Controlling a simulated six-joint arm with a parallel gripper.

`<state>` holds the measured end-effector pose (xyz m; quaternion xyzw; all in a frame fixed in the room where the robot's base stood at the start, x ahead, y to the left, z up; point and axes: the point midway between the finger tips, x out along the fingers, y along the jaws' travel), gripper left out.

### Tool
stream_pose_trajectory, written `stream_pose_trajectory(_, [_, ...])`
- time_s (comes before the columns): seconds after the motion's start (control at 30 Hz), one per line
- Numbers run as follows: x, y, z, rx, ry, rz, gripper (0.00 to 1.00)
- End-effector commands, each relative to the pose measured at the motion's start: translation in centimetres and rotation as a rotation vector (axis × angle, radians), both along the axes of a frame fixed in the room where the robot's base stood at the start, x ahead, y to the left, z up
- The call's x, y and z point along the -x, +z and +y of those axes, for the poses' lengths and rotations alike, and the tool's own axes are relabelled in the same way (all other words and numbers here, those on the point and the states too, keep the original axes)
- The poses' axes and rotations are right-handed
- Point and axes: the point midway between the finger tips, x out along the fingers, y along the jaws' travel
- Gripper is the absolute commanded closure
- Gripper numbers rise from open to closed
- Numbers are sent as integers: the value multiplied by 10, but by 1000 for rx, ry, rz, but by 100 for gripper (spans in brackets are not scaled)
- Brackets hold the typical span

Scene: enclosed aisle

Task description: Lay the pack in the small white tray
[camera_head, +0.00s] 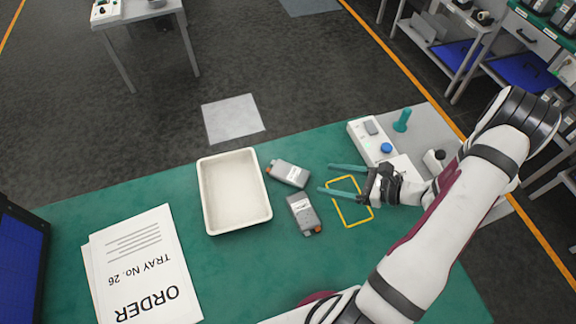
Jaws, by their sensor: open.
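The small white tray (205,197) lies on the green table and looks empty. Two grey packs with orange ends lie to its right. The upper pack (288,173) is close to the tray's right edge. The lower pack (303,213) lies a little further right and nearer the front. My gripper (323,178) is to the right of both packs, with its two teal fingers spread apart and pointing left. Nothing is between the fingers. They are over or near a yellow outlined rectangle (370,217) on the table; their height is hard to tell.
White order sheets (155,285) lie at the left, beside a dark-framed blue screen (22,262). A white box with a blue button (372,138) and a teal peg (403,119) stand at the back right. Green surface is clear in front of the tray.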

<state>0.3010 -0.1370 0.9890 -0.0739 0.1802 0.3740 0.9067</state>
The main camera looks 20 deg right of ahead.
Motion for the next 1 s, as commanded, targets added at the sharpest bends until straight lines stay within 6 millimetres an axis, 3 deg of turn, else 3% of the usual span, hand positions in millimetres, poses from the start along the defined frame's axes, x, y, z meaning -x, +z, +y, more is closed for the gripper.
stream_pose_trajectory(0.1, [-19, -12, 22, -1, 7, 2, 24])
stream_pose_trajectory(0.5, [-62, -44, 62, 0, 7, 1, 24])
stream_pose_trajectory(0.77, [-68, -46, 67, 1, 4, 0, 24])
stream_pose_trajectory(1.0, [-68, -46, 66, 1, 4, 0, 63])
